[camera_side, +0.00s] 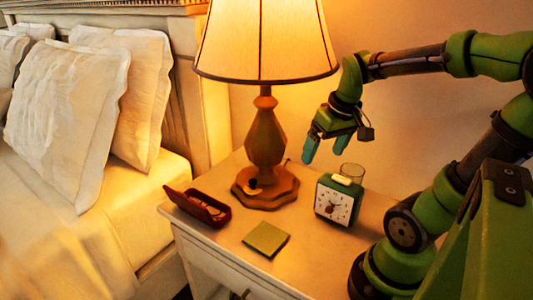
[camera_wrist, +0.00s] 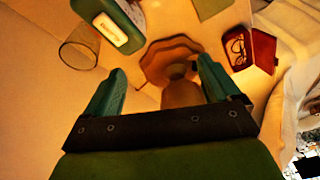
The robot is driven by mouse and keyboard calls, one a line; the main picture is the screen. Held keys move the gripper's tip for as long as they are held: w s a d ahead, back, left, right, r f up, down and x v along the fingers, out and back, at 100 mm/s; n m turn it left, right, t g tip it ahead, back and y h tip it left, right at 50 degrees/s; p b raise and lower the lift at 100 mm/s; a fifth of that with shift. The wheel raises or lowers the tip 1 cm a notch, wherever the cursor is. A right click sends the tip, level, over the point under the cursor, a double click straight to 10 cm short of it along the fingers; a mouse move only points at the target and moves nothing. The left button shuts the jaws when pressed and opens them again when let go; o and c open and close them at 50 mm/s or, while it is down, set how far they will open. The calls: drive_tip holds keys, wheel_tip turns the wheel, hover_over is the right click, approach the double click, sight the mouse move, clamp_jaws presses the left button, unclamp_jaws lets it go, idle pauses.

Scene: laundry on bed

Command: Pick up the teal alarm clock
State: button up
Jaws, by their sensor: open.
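The teal alarm clock (camera_side: 337,200) stands upright on the nightstand, its white square face toward the side camera and a pale button on top. It shows at the upper left in the wrist view (camera_wrist: 108,22), partly cut off by the frame edge. My gripper (camera_side: 327,150) is open and empty, above the nightstand, higher than the clock and a little to its left in the side view. In the wrist view its two teal fingers (camera_wrist: 160,90) are spread apart, with the lamp base between and beyond them. The fingers are apart from the clock.
A lit lamp (camera_side: 266,140) stands left of the clock, its shade close to my arm. A clear glass (camera_side: 352,172) is just behind the clock. An open red case (camera_side: 200,208) and a green square pad (camera_side: 266,239) lie on the nightstand (camera_side: 300,260). The bed is at left.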

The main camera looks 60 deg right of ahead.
sight(341, 178)
drive_tip(key=s+d, duration=0.1)
drive_tip(key=s+d+n+g, duration=0.1)
drive_tip(key=d, duration=0.1)
drive_tip(key=s+d+n+g, duration=0.1)
drive_tip(key=shift+s+d+f, duration=0.1)
drive_tip(key=shift+d+f, duration=0.15)
drive_tip(key=shift+f, duration=0.1)
drive_tip(key=shift+s+r+n+g, duration=0.15)
drive_tip(key=shift+s+n+g, duration=0.3)
drive_tip(key=shift+n, duration=0.65)
drive_tip(key=shift+a+f, duration=0.15)
drive_tip(key=shift+f, duration=0.15)
wheel_tip(341, 178, down, 11)
drive_tip(key=shift+w+f, duration=0.15)
drive_tip(key=shift+f, duration=0.05)
drive_tip(key=shift+c, duration=0.4)
drive_tip(key=c, duration=1.3)
drive_tip(key=shift+r, duration=0.1)
